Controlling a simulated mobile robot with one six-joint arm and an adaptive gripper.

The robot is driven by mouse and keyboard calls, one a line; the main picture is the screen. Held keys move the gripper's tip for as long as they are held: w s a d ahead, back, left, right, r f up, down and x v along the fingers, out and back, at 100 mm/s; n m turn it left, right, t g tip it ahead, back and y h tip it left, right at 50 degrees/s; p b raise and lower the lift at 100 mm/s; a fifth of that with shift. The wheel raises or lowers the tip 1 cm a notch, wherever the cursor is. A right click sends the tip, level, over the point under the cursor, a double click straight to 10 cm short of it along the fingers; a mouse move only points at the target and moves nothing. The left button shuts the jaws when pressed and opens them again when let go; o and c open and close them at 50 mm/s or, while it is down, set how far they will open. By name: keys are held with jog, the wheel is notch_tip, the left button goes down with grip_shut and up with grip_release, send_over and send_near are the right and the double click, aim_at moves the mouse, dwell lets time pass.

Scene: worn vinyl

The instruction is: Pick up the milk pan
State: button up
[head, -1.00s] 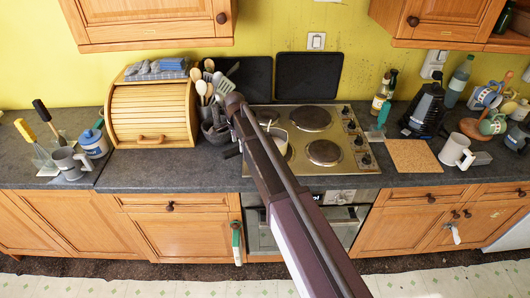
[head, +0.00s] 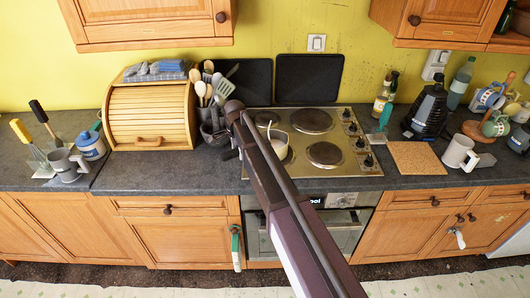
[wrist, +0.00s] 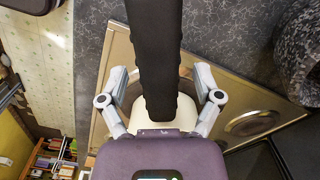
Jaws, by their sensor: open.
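The milk pan (head: 279,143) is a small cream pan on the left part of the steel hob, partly hidden behind my arm in the head view. In the wrist view, its cream body (wrist: 183,112) shows low in the middle, largely covered by my wrist. A thick black handle (wrist: 154,45), seemingly the pan's, runs from the top edge down between my fingers. My gripper (wrist: 160,88) is open, with one grey finger on each side of the handle and gaps between. In the head view my gripper is mostly hidden by my arm.
A utensil pot (head: 212,125) and a wooden bread bin (head: 150,112) stand left of the hob (head: 345,165). A cork mat (head: 415,158), black coffee maker (head: 427,112) and white mug (head: 459,153) stand to the right. Dark boards lean on the wall behind.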

grip_shut()
jog(key=shift+w+r, duration=0.1)
dwell(0.4)
jog(key=shift+r+p, duration=1.65)
jog(key=shift+p, duration=0.15)
jog(key=shift+s+d+r, duration=0.1)
jog(key=shift+s+r, duration=0.05)
jog(key=shift+s, duration=0.1)
jog(key=s+d, duration=0.2)
jog(key=s, duration=0.5)
jog(key=s+d+r+p, duration=0.1)
jog(key=s+d, duration=0.2)
jog(key=s, duration=0.4)
jog(key=shift+s, duration=0.4)
jog(key=shift+r, duration=0.1)
